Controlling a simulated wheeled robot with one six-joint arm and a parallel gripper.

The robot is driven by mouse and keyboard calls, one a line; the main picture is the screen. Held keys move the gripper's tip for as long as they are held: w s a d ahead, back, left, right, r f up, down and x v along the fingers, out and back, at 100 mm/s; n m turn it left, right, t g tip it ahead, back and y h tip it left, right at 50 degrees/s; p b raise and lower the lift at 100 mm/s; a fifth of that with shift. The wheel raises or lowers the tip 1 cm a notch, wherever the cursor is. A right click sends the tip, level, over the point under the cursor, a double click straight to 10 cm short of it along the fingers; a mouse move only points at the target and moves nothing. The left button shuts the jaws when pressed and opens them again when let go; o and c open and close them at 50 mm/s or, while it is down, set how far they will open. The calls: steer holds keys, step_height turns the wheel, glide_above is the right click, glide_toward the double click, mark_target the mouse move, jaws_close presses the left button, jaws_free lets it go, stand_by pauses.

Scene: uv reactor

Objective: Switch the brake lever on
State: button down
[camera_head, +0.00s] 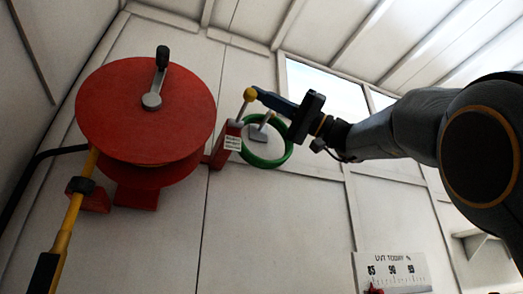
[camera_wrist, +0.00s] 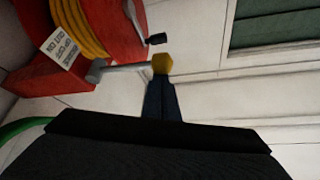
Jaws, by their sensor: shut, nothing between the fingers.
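The brake lever (camera_head: 243,110) is a short grey rod on a red bracket (camera_head: 222,150) with a white label, right of the red reel. In the wrist view the lever (camera_wrist: 125,69) runs sideways from a grey pivot beside the label (camera_wrist: 63,48). My gripper (camera_head: 261,95) is shut with nothing between its blue fingers. Its tips are at the lever's free end, where a yellow piece (camera_wrist: 162,63) shows; I cannot tell whether this is a knob or the fingertips. The gripper also shows in the wrist view (camera_wrist: 162,85). Contact with the lever looks close but is unclear.
A large red reel (camera_head: 120,110) with a black-handled crank (camera_head: 156,80) is left of the lever. A green ring (camera_head: 285,152) is just below my gripper. A yellow and black nozzle (camera_head: 65,225) hangs at left, and a white sign (camera_head: 400,272) is low right.

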steer(key=shift+a+f, duration=0.1)
steer(key=shift+f, duration=0.15)
step_height(320, 180, up, 4)
steer(key=w+d+p, duration=0.1)
steer(key=w+p, duration=0.1)
steer(key=p, duration=0.2)
steer(key=v, duration=0.9)
steer(key=shift+d+f, duration=0.15)
steer(key=shift+d, duration=0.05)
steer(key=shift+s, duration=0.15)
